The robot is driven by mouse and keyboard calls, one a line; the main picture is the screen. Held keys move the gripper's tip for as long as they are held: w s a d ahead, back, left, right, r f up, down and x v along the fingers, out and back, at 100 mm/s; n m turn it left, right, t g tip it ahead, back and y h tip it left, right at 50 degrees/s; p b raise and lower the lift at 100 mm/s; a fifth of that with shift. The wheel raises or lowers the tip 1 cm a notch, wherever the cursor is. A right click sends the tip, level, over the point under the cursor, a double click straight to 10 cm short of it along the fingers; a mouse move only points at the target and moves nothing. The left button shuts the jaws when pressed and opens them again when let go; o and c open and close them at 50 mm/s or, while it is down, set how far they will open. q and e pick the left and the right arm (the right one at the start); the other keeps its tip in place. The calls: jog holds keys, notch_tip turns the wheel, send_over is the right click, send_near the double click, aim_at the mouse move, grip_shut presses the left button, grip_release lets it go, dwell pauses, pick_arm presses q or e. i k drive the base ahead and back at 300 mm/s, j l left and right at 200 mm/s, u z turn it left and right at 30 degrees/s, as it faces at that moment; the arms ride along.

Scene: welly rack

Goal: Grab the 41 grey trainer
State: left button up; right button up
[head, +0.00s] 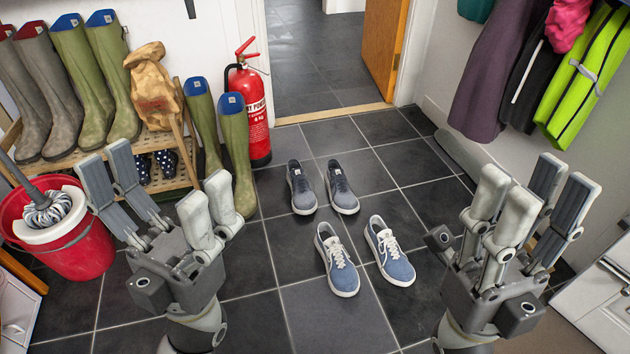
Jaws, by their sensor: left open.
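Two pairs of trainers stand on the dark tiled floor between my grippers. The back pair, a left shoe (302,188) and a right shoe (342,188), looks darker grey with white soles. The front pair, a left shoe (337,259) and a right shoe (389,251), looks blue-grey with white laces and soles. No size number is legible on any shoe, so I cannot tell which is 41. My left gripper (160,197) is open and empty, left of the shoes. My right gripper (532,205) is open and empty, right of them. Neither touches a shoe.
A wooden rack (168,178) with wellies and a paper bag (153,86) stands at left. Green wellies (238,150) stand beside it, near a red fire extinguisher (254,110). A red mop bucket (80,250) is at far left. Coats (590,75) hang right. Floor around the shoes is clear.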

aim_at(304, 201)
jog(key=i+j+z, duration=0.15)
jog(key=i+z, duration=0.15)
jog(key=z, duration=0.2)
jog(key=i+j+z, duration=0.25)
jog(key=z, duration=0.2)
